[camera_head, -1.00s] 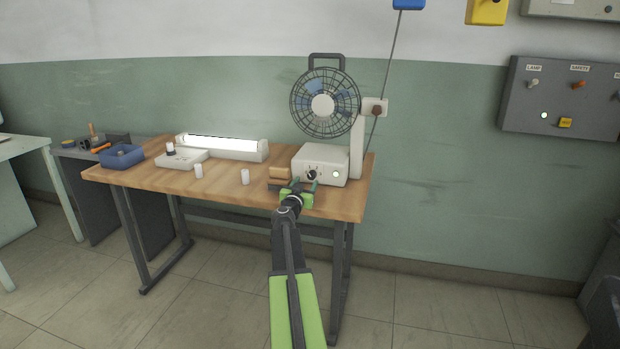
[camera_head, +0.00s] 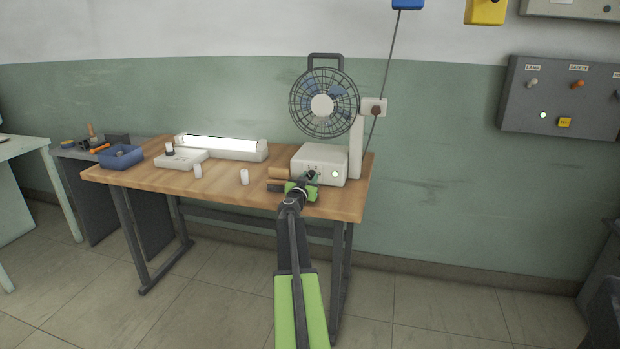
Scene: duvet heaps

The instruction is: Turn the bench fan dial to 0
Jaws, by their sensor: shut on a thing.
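The bench fan (camera_head: 324,103) stands on the right end of the wooden bench, its round cage above a cream control box (camera_head: 326,155). The dial (camera_head: 312,173) is on the front of the box, small and partly covered by my gripper, so its setting cannot be read. A small pale round light (camera_head: 336,175) shows to the right of the dial. My gripper (camera_head: 310,177) reaches in from the front and is shut on the dial.
The wooden bench (camera_head: 220,187) also holds a lit lamp (camera_head: 222,145), a white box (camera_head: 181,160), two small white cylinders and a blue tray (camera_head: 121,157). A grey switch panel (camera_head: 560,98) hangs on the wall at right.

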